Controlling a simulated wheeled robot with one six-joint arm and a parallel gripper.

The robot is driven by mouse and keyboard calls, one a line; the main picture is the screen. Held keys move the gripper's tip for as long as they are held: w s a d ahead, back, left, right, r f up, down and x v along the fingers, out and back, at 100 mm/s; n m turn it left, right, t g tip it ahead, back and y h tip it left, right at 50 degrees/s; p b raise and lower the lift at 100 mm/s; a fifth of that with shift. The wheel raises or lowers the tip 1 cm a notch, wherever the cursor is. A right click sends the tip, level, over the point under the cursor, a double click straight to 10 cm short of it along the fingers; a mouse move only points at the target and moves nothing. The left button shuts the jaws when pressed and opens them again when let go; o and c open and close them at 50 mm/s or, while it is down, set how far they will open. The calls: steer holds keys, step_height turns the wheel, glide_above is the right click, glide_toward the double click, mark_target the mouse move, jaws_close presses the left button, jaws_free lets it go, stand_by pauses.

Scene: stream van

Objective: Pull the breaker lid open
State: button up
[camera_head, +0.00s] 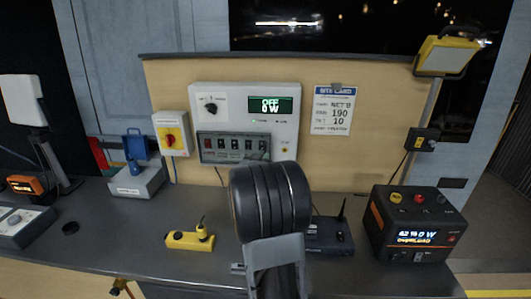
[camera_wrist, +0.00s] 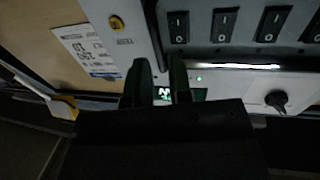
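The breaker lid (camera_head: 234,157) is a dark-framed, see-through cover over a row of switches on the white power panel (camera_head: 245,93). In the head view it looks shut against the panel, its right end close to my arm. In the wrist view, upside down, several black breaker switches (camera_wrist: 224,24) show at the top, with a bright edge strip below them. My gripper (camera_wrist: 162,88) has its two dark fingers apart, with the green-lit display (camera_wrist: 165,94) seen between them. No grip on the lid is visible. In the head view my arm hides the gripper.
A yellow-red rotary switch (camera_head: 171,133) is left of the panel, and a paper notice (camera_head: 332,110) is to its right. The bench holds a yellow device (camera_head: 188,240), a router (camera_head: 330,236) and a black-orange power unit (camera_head: 412,225). A lamp (camera_head: 446,54) stands at right.

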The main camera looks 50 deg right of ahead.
steer(key=shift+x, duration=2.05)
steer(key=shift+c, duration=0.2)
jaws_close()
